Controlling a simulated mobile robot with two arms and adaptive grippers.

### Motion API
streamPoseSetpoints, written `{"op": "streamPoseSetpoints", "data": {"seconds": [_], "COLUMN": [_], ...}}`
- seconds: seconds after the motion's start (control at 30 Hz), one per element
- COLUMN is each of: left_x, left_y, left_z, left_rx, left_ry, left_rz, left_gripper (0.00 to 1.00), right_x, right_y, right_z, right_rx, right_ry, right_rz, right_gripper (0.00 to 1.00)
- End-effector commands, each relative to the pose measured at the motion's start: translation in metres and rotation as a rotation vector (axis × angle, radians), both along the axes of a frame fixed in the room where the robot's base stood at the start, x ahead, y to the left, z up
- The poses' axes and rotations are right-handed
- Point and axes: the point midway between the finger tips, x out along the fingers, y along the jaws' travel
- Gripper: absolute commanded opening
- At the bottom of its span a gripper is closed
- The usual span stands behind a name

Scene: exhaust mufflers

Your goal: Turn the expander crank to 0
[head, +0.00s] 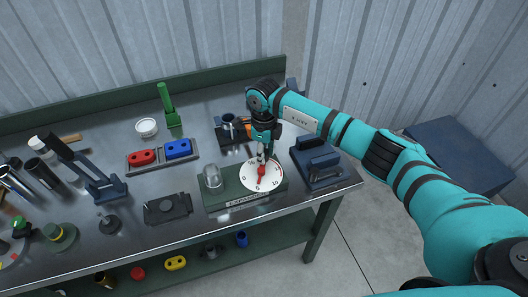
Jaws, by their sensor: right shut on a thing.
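The expander (218,198) is a green box near the front edge of the bench, with its name on a front label. On its top is a white dial (250,184) marked 0, 5 and 10 from left to right along its near side. A red crank (261,173) sits at the dial's middle, partly hidden by my gripper; its visible red part points toward the near side, roughly at the 5. My right gripper (261,160) comes down from above, shut on the crank. My left gripper is not in view.
A clear dome (213,177) stands on the expander's left end. A dark blue device (318,164) stands close on the right. A black flat fixture (167,208) lies to the left. A tray (134,169) with red and blue blocks is behind.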

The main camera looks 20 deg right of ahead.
Motion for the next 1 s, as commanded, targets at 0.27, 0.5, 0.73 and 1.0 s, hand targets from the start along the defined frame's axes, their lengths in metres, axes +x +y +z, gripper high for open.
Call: {"op": "streamPoseSetpoints", "data": {"seconds": [0.27,0.5,0.73,1.0], "left_x": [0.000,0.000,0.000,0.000], "left_y": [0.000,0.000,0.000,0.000], "left_z": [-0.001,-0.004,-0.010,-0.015], "left_rx": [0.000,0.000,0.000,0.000], "left_ry": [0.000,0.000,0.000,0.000], "left_rz": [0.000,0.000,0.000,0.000], "left_gripper": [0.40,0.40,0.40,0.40], "right_x": [0.000,-0.001,-0.006,-0.015], "right_y": [-0.001,-0.004,-0.011,-0.018], "right_z": [0.001,0.000,0.000,0.001], "right_rx": [0.000,-0.001,0.000,-0.001], "right_ry": [-0.002,-0.002,-0.004,-0.003], "right_rz": [-0.012,-0.101,-0.281,-0.537], "right_gripper": [0.00,0.00,0.00,0.00]}}
